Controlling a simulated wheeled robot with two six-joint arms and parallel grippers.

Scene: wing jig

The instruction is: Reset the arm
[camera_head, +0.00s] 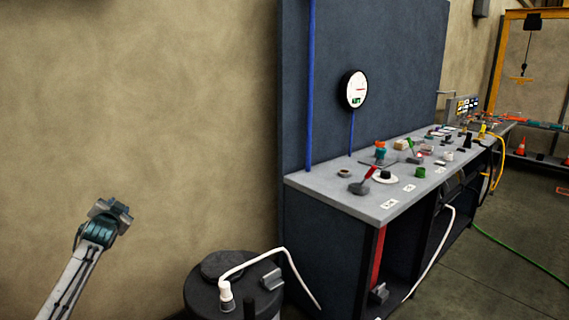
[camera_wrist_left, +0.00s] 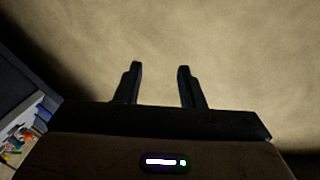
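My left arm comes in from the lower left of the head view. Its gripper (camera_head: 111,211) is raised in front of the bare wall, well left of the workbench. In the left wrist view my left gripper (camera_wrist_left: 158,84) has its two dark fingers apart, with only wall between them. It is open and empty, and touches nothing that I can see. My right gripper is in neither view.
A grey-topped workbench (camera_head: 330,190) with several small tools and parts stands at the right. A dark drum (camera_head: 205,297) with a white hose (camera_head: 262,254) stands at the bottom. A round gauge (camera_head: 355,90) is on the blue panel (camera_head: 400,60). The space around the left gripper is clear.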

